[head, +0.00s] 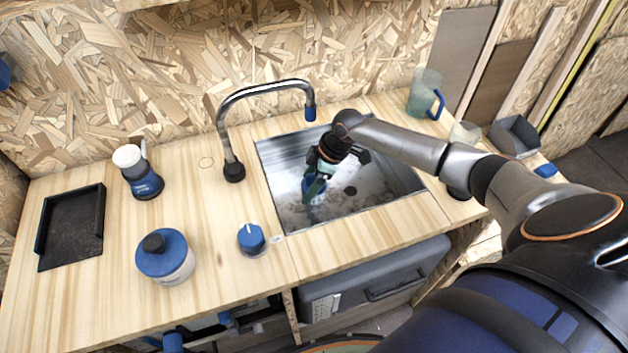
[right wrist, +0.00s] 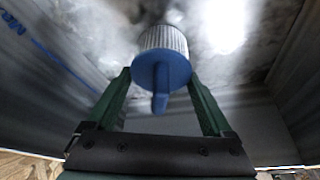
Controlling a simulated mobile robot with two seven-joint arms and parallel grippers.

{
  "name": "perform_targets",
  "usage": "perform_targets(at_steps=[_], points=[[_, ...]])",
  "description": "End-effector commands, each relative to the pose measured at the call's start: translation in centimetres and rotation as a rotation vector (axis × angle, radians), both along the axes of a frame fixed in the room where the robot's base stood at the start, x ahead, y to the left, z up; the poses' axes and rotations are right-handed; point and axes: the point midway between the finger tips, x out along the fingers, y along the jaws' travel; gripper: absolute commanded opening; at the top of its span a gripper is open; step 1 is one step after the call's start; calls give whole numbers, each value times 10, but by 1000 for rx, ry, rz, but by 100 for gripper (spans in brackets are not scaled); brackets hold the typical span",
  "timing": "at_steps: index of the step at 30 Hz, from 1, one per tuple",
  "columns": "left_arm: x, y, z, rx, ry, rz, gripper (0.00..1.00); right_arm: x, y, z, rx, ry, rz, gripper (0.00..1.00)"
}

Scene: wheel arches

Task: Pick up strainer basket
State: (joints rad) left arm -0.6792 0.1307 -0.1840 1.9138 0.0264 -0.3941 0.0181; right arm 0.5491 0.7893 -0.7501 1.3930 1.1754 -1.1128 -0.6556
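The strainer basket (right wrist: 165,62) has a blue round top with a blue grip tab and a pale ribbed side. In the right wrist view it lies between the tips of my green fingers, with narrow gaps seeming to show beside it. In the head view it shows as a small blue and pale shape (head: 313,192) in the sink (head: 290,205), partly behind my gripper. My right gripper (right wrist: 160,78) is open around the basket, pointing down into the sink; it also shows in the head view (head: 318,183). My left gripper is out of view.
A curved faucet (head: 258,90) stands at the sink's left, its blue-tipped spout over the basin. A blue knob (head: 251,238), blue-lidded jar (head: 166,258), soap bottle (head: 140,173) and black tray (head: 72,228) are left. A pitcher (head: 423,95) stands right.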

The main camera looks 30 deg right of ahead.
Motion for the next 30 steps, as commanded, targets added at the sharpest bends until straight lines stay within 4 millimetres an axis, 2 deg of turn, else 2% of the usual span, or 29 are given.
perform_targets(at_steps=[2,19,26,30], points=[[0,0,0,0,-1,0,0,0,0,0,0,0,0,75],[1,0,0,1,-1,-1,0,0,0,1,0,-1,0,11],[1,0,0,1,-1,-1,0,0,0,2,0,-2,1,9],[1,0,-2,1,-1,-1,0,1,0,11,1,-3,1,9]])
